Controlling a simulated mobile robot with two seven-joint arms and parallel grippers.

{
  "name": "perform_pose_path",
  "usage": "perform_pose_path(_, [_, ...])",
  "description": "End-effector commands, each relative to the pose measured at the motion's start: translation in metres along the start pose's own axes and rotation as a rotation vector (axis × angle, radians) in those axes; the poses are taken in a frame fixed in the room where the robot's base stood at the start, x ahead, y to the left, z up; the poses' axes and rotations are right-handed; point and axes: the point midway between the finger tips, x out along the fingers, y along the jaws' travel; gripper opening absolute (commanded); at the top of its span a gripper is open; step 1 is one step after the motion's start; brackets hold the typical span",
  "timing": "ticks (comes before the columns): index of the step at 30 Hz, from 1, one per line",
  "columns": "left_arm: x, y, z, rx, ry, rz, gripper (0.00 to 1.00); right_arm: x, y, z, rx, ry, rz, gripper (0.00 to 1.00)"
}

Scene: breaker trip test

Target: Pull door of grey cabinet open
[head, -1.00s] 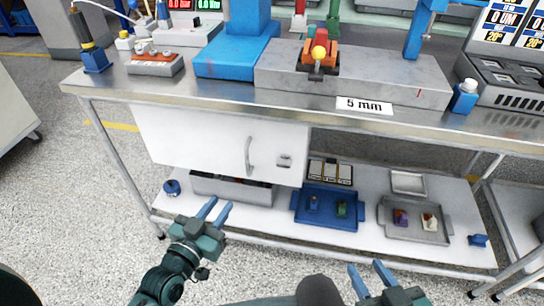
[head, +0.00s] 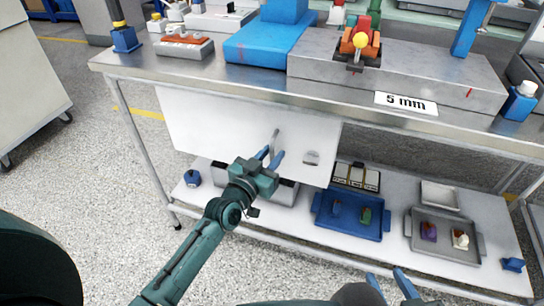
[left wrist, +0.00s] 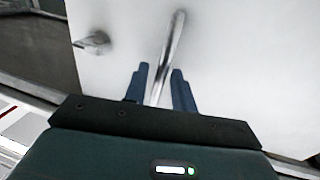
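The cabinet under the bench has a pale, near-white door (head: 220,130) that looks closed. A curved metal bar handle (head: 275,138) stands on the door; it also shows in the left wrist view (left wrist: 173,45). A small metal latch or knob (head: 311,157) sits to the right of the handle. My left gripper (head: 269,157) is at the handle's lower part, its blue fingers apart. In the left wrist view the handle passes between the two fingers (left wrist: 161,82), with gaps visible; contact cannot be told. My right gripper (head: 389,278) is low in the head view, fingers apart and empty.
The bench top (head: 130,62) overhangs the cabinet. Below, the shelf (head: 400,268) holds a grey bin partly behind my left gripper, a blue tray (head: 350,229) and a grey tray (head: 447,248). Speckled floor in front is clear.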

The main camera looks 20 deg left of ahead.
Motion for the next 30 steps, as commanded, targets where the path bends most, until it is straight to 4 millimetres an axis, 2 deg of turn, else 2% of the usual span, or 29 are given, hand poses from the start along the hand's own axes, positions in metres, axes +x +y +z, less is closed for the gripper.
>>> perform_pose_path(4, [0.0070,0.0003,-0.0002,-0.001,0.000,0.000,0.26,0.0008,-0.0008,0.0028,-0.004,-0.007,-0.002,0.36])
perform_pose_path(11, [0.0074,0.0002,-0.0004,0.000,0.000,0.000,0.26,0.0016,-0.0005,0.0013,-0.006,-0.003,-0.002,0.36])
perform_pose_path(21, [0.0071,0.0001,-0.0002,0.000,0.000,0.000,0.00,0.0028,0.0004,-0.0010,-0.009,0.004,-0.002,0.36])
perform_pose_path(30, [0.0070,0.0000,-0.0002,0.000,0.000,0.000,0.00,0.0025,0.0004,-0.0004,-0.011,0.003,-0.003,0.36])
